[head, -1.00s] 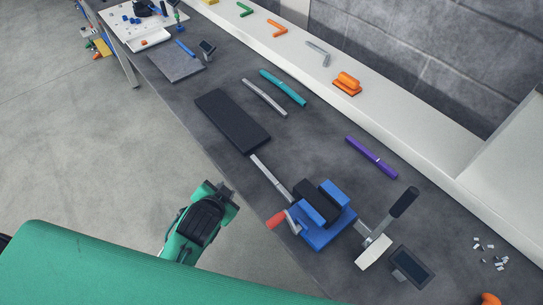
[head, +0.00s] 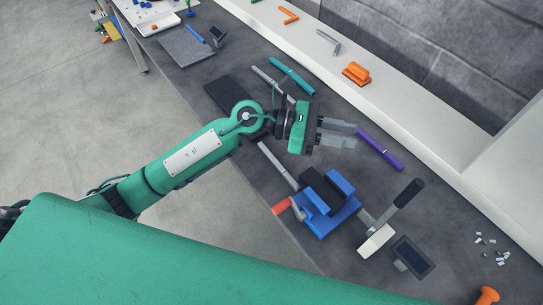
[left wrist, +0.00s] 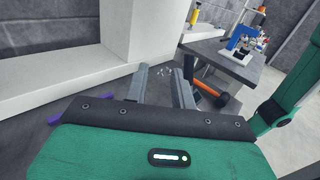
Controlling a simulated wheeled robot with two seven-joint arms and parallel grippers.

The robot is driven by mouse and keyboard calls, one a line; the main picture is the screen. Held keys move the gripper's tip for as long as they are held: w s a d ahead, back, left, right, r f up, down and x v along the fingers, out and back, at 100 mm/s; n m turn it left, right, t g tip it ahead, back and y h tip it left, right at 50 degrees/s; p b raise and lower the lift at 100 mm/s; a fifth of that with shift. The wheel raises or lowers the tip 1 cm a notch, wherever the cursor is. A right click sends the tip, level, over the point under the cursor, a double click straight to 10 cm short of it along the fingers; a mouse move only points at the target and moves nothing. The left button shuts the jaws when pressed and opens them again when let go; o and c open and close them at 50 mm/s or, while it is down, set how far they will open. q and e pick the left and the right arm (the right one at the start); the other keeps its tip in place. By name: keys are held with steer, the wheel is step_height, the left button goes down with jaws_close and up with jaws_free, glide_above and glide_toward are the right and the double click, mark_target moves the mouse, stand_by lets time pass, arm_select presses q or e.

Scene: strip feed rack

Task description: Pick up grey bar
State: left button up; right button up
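A grey bar (head: 267,79) lies on the dark bench beside a teal bar (head: 292,75); my left gripper hides or nearly touches its near end in the head view. My left gripper (head: 345,133) is over the bench, right of the grey bar and close to the purple bar (head: 379,153). Its two fingers stand apart with nothing between them, as the left wrist view also shows (left wrist: 161,82). The grey bar is not seen in the left wrist view. My right gripper is not in view.
A blue vise (head: 325,215) holds a long grey strip near the bench's front edge. A black pad (head: 222,92) is partly behind my left arm. A lever tool (head: 377,241) and a small screen (head: 412,257) stand at the right. A white ledge (head: 430,135) runs along the back.

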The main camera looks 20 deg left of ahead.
arm_select(q)
step_height(320, 180, down, 5)
steer(key=a+m+g+y, duration=0.2)
steer(key=a+m+y, duration=0.1)
steer(key=m+y, duration=0.2)
steer(key=m+t+y, duration=0.2)
steer(key=m+y, duration=0.2)
steer(key=y, duration=0.8)
glide_toward(264, 148)
steer(key=f+p, duration=0.3)
steer(key=shift+d, duration=0.25)
steer(key=shift+f, duration=0.25)
steer(key=f+p, duration=0.1)
steer(key=f, duration=0.1)
steer(key=f+p, duration=0.1)
steer(key=f, duration=0.1)
steer(key=shift+w+f+p, duration=0.1)
steer(key=shift+w+p, duration=0.25)
steer(key=shift+f, duration=0.3)
steer(key=shift+w, duration=0.1)
jaws_close()
